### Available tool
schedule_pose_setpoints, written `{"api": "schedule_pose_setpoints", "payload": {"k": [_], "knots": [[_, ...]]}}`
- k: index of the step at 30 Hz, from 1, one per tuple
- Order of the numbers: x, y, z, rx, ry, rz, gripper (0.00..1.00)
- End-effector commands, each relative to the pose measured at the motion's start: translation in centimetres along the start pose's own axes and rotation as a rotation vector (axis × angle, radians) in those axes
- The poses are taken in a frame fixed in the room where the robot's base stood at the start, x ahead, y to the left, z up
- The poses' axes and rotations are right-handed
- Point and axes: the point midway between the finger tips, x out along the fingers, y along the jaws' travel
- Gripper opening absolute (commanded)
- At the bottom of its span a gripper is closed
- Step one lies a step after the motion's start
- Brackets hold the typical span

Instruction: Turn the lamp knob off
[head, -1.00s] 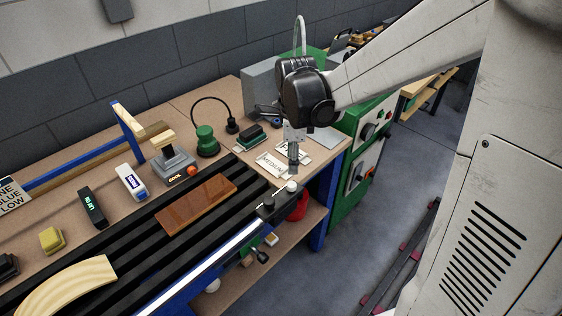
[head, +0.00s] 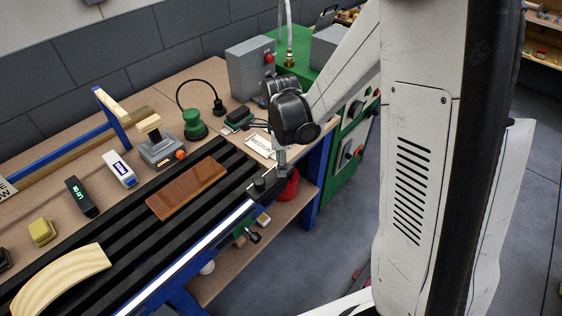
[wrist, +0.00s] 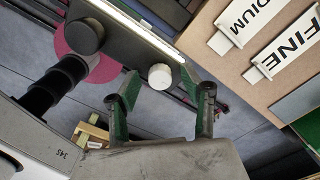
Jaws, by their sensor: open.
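The lamp is a long bar with a bright white strip (head: 190,255) along the table's front edge. Its black end (head: 262,187) is at the right. In the wrist view, a round white knob (wrist: 159,76) sits at that end of the lamp. My gripper (wrist: 158,84) is open, with one green-padded finger on each side of the knob. I see gaps between the fingers and the knob and cannot tell their depth. In the head view, my gripper (head: 281,160) points down over the lamp's end and the knob is hidden there.
A red round thing (head: 287,185) is below the table's right end. MEDIUM (head: 260,146) and FINE (wrist: 283,51) cards lie close by. A brown veneered board (head: 187,191) lies on the black slats.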

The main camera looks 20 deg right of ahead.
Motion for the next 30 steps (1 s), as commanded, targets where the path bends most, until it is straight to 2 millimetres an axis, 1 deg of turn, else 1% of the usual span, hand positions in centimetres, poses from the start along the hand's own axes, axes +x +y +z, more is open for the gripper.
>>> {"api": "schedule_pose_setpoints", "payload": {"k": [1, 9, 11, 20, 26, 30], "knots": [[-0.01, 0.0, 0.0, 0.0, 0.0, 0.0, 0.42], [-0.02, 0.0, 0.0, 0.0, 0.0, 0.0, 0.06], [-0.02, 0.0, 0.0, 0.0, 0.0, 0.0, 0.0], [0.07, 0.0, 0.0, -0.035, 0.0, 0.0, 0.0], [0.19, -0.01, 0.0, -0.138, 0.0, 0.0, 0.0], [0.25, -0.03, 0.01, -0.252, 0.0, 0.0, 0.0]]}}
